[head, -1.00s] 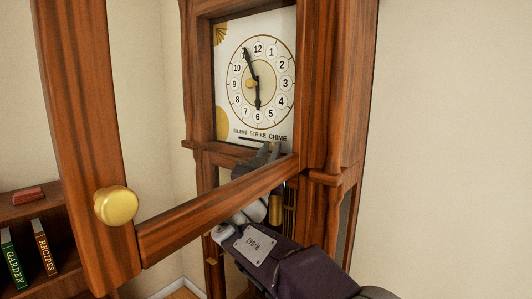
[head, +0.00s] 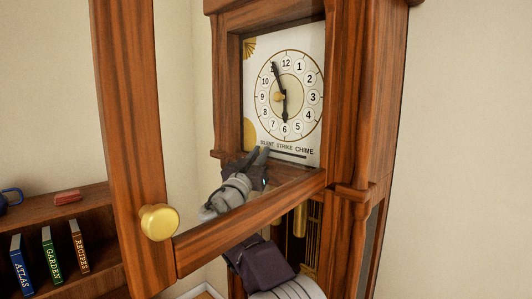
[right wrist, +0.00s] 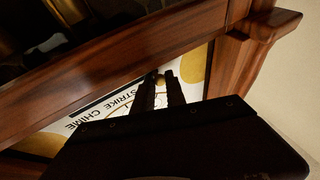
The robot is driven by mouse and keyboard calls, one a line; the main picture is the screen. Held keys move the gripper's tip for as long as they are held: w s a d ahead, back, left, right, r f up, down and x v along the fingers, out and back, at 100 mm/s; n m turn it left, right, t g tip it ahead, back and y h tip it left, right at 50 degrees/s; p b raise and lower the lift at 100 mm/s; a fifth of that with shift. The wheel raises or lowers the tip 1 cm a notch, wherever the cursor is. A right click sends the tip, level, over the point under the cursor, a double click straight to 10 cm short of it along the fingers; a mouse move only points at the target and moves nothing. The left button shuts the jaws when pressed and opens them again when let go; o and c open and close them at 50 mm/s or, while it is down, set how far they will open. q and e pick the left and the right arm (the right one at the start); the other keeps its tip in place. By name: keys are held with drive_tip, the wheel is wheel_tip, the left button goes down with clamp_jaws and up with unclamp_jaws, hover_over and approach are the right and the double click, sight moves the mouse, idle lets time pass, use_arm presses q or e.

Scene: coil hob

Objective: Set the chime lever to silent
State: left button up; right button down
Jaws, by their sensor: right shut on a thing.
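The tall wooden clock's white dial plate (head: 312,135) carries the words SILENT, STRIKE and CHIME below the numbers, with a dark slot (head: 290,154) under them. My right gripper (head: 260,156) is at the SILENT end of this slot, its fingertips just below that word. It is shut on the chime lever, which the fingers hide in the head view. In the right wrist view the fingertips (right wrist: 162,77) close around a small piece at the plate; STRIKE and CHIME show to their left. The SILENT word is hidden there. My left gripper is not in view.
The clock's open wooden door, with a brass knob (head: 159,222), stands in front; its lower rail (head: 250,222) crosses in front of my right arm. The clock hands (head: 281,92) are above the gripper. A bookshelf (head: 100,205) is at the left.

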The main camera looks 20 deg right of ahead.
drive_tip(key=shift+a+r, duration=0.15)
drive_tip(key=shift+r, duration=0.3)
drive_tip(key=c, duration=1.7)
unclamp_jaws()
drive_tip(key=shift+w+a+f, duration=0.15)
drive_tip(key=shift+w+a, duration=0.05)
drive_tip(key=shift+w, duration=0.1)
drive_tip(key=shift+d+f, duration=0.1)
drive_tip(key=shift+f, duration=0.1)
drive_tip(key=shift+s+f+b, duration=0.15)
drive_tip(key=shift+f+b, duration=0.05)
drive_tip(key=shift+b, duration=0.15)
drive_tip(key=b+v, duration=0.4)
drive_tip(key=v, duration=0.4)
drive_tip(key=shift+a, duration=0.25)
